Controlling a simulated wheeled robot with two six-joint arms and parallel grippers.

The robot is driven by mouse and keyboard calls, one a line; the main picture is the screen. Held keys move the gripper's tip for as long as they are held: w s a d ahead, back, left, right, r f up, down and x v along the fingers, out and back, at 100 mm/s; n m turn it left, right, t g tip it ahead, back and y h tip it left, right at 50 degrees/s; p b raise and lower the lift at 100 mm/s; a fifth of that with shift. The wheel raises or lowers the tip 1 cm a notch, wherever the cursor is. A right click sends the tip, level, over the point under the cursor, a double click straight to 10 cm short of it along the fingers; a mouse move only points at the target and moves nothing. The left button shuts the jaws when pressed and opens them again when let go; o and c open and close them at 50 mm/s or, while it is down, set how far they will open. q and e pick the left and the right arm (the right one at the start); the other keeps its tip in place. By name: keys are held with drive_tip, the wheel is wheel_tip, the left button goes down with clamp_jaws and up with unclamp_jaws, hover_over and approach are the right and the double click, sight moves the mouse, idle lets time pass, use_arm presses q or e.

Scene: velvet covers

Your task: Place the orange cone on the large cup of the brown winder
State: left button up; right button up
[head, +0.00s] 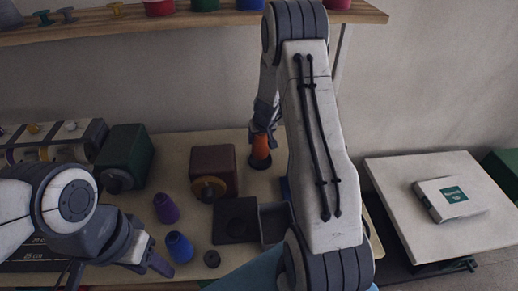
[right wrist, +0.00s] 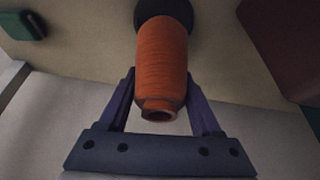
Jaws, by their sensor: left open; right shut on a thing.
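The orange cone (head: 260,146) is upright at the back of the table, right of the brown winder (head: 213,162). My right gripper (head: 263,133) is shut on it; the cone also shows between the fingers in the right wrist view (right wrist: 162,65). A dark round piece (right wrist: 168,10) lies at the cone's far end; I cannot tell whether the cone touches it. The brown winder has a round, gold-rimmed cup (head: 208,189) on its front. The winder is partly in the right wrist view (right wrist: 290,45). My left gripper (head: 148,262) is open and empty at the front left.
A green winder (head: 125,152) stands left of the brown one. A purple cone (head: 166,208), a blue cone (head: 180,247) and a small dark disc (head: 211,259) are in front. A dark tray (head: 236,222) and grey bin (head: 273,222) lie nearby. A shelf (head: 110,28) hangs above.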

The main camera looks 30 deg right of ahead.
sight(259, 145)
drive_tip(key=shift+f+b, duration=1.1)
drive_tip(key=shift+f, duration=0.45)
drive_tip(key=shift+f, duration=0.15)
drive_tip(key=o, duration=1.4)
